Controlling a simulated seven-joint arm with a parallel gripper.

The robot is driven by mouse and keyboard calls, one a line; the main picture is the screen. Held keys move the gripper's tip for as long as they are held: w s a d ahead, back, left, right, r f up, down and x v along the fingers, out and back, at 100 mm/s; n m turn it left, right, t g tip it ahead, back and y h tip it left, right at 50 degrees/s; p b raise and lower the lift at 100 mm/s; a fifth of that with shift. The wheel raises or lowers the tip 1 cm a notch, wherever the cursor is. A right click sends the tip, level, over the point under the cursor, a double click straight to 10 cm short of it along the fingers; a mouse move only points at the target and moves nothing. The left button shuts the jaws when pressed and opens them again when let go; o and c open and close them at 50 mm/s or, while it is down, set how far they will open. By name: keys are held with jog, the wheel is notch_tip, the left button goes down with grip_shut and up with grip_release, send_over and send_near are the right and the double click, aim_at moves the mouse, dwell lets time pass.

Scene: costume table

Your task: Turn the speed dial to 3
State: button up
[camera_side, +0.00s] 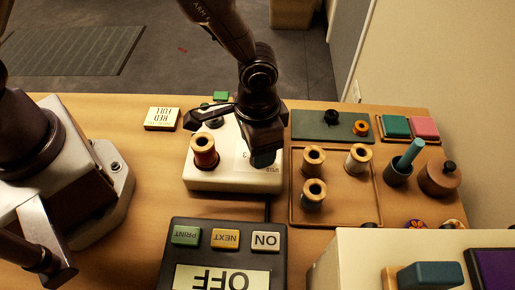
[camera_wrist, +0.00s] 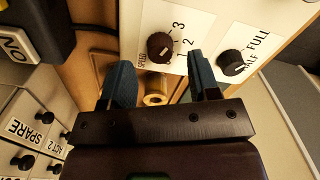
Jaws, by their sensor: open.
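The speed dial (camera_wrist: 160,46) is a dark round knob on a white panel in the wrist view. The numbers 2 and 3 show beside it, with the word SPEED at its lower left. Which number its pointer faces is too small to tell. My gripper (camera_wrist: 162,78) is open, its two blue-padded fingers apart on either side of the line to the dial, with nothing between them. In the side view my gripper (camera_side: 263,157) is low over the right part of the white machine (camera_side: 230,181) and hides the dial.
A second dark knob (camera_wrist: 231,62) marked HALF and FULL is right of the dial. A red spool (camera_side: 205,150) stands on the machine's left. A tray (camera_side: 335,212) with several spools lies to the right.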

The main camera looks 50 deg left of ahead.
notch_tip(320, 180, up, 10)
dwell(0.3)
